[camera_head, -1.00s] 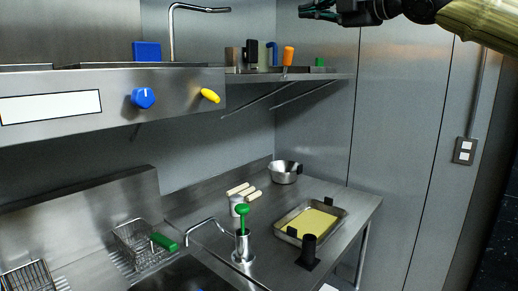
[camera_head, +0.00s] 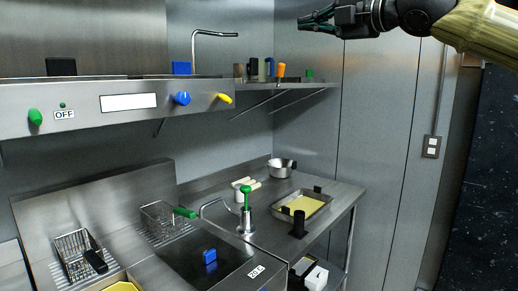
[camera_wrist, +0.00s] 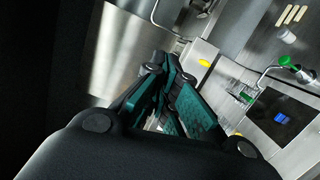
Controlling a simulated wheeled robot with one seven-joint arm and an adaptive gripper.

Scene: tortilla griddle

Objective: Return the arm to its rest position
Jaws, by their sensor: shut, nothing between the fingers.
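My gripper (camera_head: 318,21) is at the top right of the head view, raised well above the counter and apart from everything. Its dark fingers with teal pads point left and are shut with nothing between them. In the wrist view my gripper (camera_wrist: 178,103) fills the middle, with the counter and the control panel far beyond it. My arm in a yellow-green sleeve comes in from the upper right corner of the head view.
A shelf (camera_head: 300,88) holds an orange-handled tool (camera_head: 281,71) and several containers. Below are a yellow-filled tray (camera_head: 302,205), a metal bowl (camera_head: 281,167), a green-topped pump (camera_head: 246,210) and fryer baskets (camera_head: 160,220). The panel (camera_head: 128,102) has coloured knobs. Air around my gripper is free.

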